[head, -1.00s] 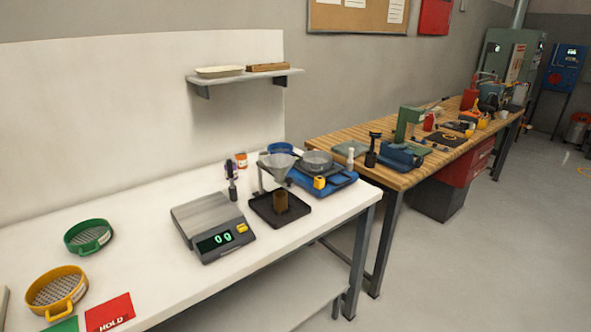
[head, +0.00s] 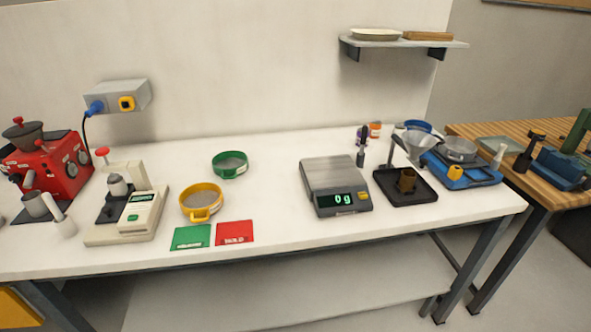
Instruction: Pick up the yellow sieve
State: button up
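The yellow sieve (head: 202,214) is a round yellow ring with a grey mesh and a short handle facing the front. It lies on the white table (head: 290,255), left of the middle and near the front. A similar green sieve (head: 230,171) lies behind it and to its right. My gripper is not in the head view.
A cream instrument (head: 127,222) stands left of the yellow sieve, with a red machine (head: 47,165) beyond it. Green (head: 190,237) and red (head: 234,232) cards lie in front. A scale (head: 335,187) reading 0 g stands to the right. White table between green sieve and scale is clear.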

aim_at(204, 199)
jog(key=i+l, duration=0.15)
jog(key=l, duration=0.15)
jog(key=i+l, duration=0.15)
jog(key=l, duration=0.2)
jog(key=i+l, duration=0.15)
jog(key=l, duration=0.15)
jog(key=i+l+u, duration=0.1)
jog(key=u, duration=0.35)
jog(key=l+u, duration=0.3)
jog(key=u, duration=0.2)
jog(key=l+u, duration=0.2)
jog(key=u, duration=0.25)
